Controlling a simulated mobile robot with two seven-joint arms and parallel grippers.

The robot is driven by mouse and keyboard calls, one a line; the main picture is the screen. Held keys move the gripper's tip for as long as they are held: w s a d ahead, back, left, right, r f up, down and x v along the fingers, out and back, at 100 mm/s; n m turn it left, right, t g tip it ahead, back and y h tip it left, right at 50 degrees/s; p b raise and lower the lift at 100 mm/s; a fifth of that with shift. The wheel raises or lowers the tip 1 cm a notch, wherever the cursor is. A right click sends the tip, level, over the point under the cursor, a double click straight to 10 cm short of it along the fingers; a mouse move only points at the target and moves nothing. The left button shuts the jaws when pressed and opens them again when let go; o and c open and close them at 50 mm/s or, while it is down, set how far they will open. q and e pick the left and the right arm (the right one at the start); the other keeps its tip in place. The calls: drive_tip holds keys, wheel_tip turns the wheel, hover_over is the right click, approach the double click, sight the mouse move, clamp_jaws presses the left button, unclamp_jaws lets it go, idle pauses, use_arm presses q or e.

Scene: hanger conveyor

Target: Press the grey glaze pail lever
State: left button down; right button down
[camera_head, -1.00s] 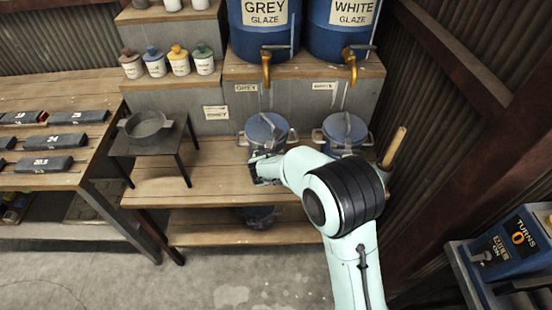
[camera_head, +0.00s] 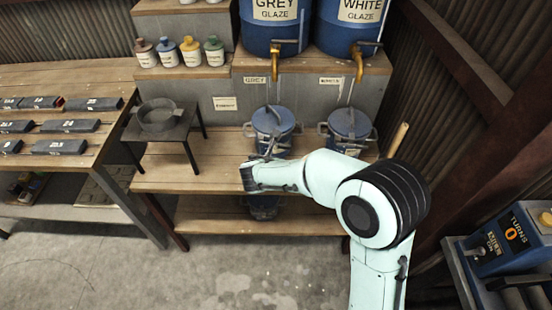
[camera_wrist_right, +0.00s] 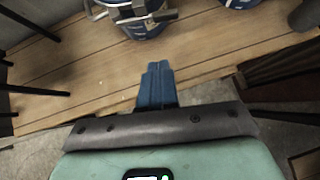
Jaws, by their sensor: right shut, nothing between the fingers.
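The grey glaze pail (camera_head: 273,121) is a blue lidded pail on the wooden shelf, under the "GREY" label. A metal lever crosses its front, and its lower end shows just above my right gripper. In the right wrist view the pail (camera_wrist_right: 148,30) is at the top, with the metal lever (camera_wrist_right: 152,18) and its dark grip across it. My right gripper (camera_head: 247,178) is at the shelf's front, below and in front of the pail. In the wrist view its blue fingers (camera_wrist_right: 157,68) are together and empty, apart from the lever. My left gripper is not in view.
A second lidded pail (camera_head: 349,126) stands right of the grey one, under the "WHITE" label. Blue barrels (camera_head: 272,38) with brass taps are above. A small dark table (camera_head: 160,128) with a bowl stands left. A wooden handle (camera_head: 398,138) rises at the right.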

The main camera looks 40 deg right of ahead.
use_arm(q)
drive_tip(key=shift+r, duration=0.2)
use_arm(e)
drive_tip(key=v, duration=0.3)
drive_tip(key=shift+s, duration=0.15)
drive_tip(key=s+a+f+m+g+y+p, duration=0.1)
drive_tip(key=s+a+f+m+g+y, duration=0.2)
drive_tip(key=s+a+f+m, duration=0.55)
drive_tip(key=s+a+f+m+g+y+p, duration=0.1)
drive_tip(key=s+f+m+g+y, duration=0.3)
drive_tip(key=f, duration=1)
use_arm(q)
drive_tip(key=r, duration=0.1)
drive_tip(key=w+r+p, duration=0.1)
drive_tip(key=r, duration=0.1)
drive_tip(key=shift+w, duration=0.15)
use_arm(e)
drive_tip(key=s+a+f+m+y, duration=0.1)
drive_tip(key=s+a+f+m, duration=0.2)
drive_tip(key=s+f+m, duration=0.2)
drive_tip(key=s+a+f+m+y, duration=0.2)
drive_tip(key=s+a+f+m, duration=0.2)
drive_tip(key=s+m, duration=0.7)
wheel_tip(320, 180, down, 2)
drive_tip(key=shift+f+m+g, duration=0.1)
drive_tip(key=shift+m+g, duration=0.2)
drive_tip(key=shift+m, duration=0.85)
